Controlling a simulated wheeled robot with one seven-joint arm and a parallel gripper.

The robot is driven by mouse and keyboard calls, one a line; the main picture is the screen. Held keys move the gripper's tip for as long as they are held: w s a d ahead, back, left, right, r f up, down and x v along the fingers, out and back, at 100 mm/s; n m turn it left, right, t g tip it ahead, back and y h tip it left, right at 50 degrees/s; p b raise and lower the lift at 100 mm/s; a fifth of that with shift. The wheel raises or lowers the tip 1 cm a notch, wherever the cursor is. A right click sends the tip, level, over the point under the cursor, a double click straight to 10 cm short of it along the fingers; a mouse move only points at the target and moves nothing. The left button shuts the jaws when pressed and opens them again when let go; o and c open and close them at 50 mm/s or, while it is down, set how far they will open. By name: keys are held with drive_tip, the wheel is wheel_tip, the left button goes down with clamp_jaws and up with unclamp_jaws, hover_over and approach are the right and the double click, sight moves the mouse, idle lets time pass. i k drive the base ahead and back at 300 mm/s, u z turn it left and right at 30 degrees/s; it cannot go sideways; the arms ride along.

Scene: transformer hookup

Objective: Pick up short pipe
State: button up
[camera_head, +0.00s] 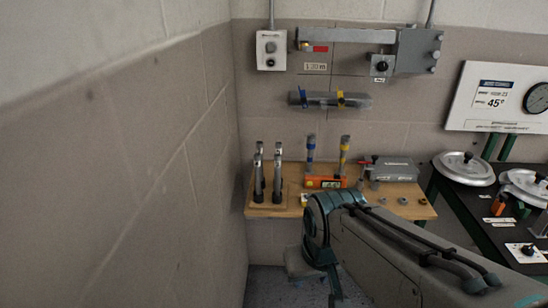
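Several short dark upright pipes with pale tops (259,180) stand close together in a wooden holder (262,208) at the left end of a wooden shelf. I cannot tell for sure which piece is the short pipe. Two more upright rods, one with a blue band (310,154) and one with a yellow band (343,156), stand at an orange block (322,182) in the shelf's middle. A grey horizontal tube (355,101) is on the wall above, with a blue and a yellow clip. My gripper is not in view; only my arm shows, in front of the shelf.
A grey vise-like device (392,168) and small rings (402,201) are on the shelf's right. A dark table (462,221) with round metal lids (464,168) stands at right. A block wall (130,170) closes off the left. A switch box (270,50) hangs above.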

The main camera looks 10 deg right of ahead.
sight(256, 156)
drive_tip(key=z, duration=1.1)
drive_tip(key=i, duration=1.1)
drive_tip(key=u, duration=0.75)
